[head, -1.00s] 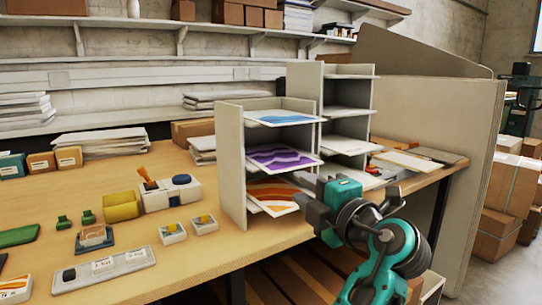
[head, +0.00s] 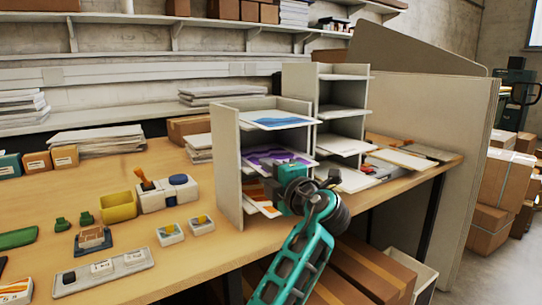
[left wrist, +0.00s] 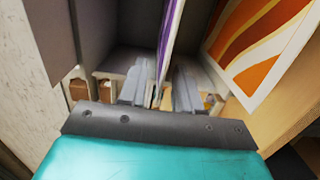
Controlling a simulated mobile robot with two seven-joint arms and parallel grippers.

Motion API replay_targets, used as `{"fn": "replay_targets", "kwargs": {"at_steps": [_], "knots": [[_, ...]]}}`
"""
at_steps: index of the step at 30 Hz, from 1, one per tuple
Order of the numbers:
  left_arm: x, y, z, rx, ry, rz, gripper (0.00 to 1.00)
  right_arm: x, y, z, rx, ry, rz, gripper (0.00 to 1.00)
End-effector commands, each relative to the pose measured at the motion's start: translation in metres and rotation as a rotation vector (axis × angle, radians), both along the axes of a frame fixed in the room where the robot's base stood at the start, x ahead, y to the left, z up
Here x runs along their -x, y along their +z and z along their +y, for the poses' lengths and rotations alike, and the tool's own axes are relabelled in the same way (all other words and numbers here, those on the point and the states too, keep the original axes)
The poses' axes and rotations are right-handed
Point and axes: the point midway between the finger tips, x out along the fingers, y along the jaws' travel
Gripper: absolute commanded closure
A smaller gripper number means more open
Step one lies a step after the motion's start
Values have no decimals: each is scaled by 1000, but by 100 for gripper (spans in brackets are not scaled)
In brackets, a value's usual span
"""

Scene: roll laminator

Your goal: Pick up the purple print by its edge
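The purple print (head: 262,156) lies in the middle compartment of the near sorter (head: 230,170), its front edge partly hidden by my left gripper (head: 276,172). In the left wrist view the print (left wrist: 171,35) appears almost edge-on, as a thin white and purple strip. The two fingers of my left gripper (left wrist: 160,82) stand apart, one on each side of the print's edge. A gap shows between them, and I cannot see either finger pressing on the sheet. My right gripper is not in view.
A blue print (head: 276,120) lies in the compartment above. An orange print (left wrist: 262,40) lies in the one below, close beside the gripper in the left wrist view. A second sorter (head: 343,110) with pale sheets stands behind to the right. Stamps and small boxes sit left on the table.

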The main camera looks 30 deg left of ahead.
Motion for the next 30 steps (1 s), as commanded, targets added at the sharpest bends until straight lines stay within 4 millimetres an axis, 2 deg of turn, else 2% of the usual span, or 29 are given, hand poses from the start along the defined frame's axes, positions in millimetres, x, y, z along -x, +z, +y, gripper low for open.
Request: {"fn": "replay_targets", "kwargs": {"at_steps": [5, 16, 30], "knots": [[0, 0, 0, 0, 0, 0, 67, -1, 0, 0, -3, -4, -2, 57], [0, 0, 0, 0, 0, 0, 100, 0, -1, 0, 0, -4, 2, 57], [0, 0, 0, -1, 0, 0, 100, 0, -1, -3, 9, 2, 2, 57]]}}
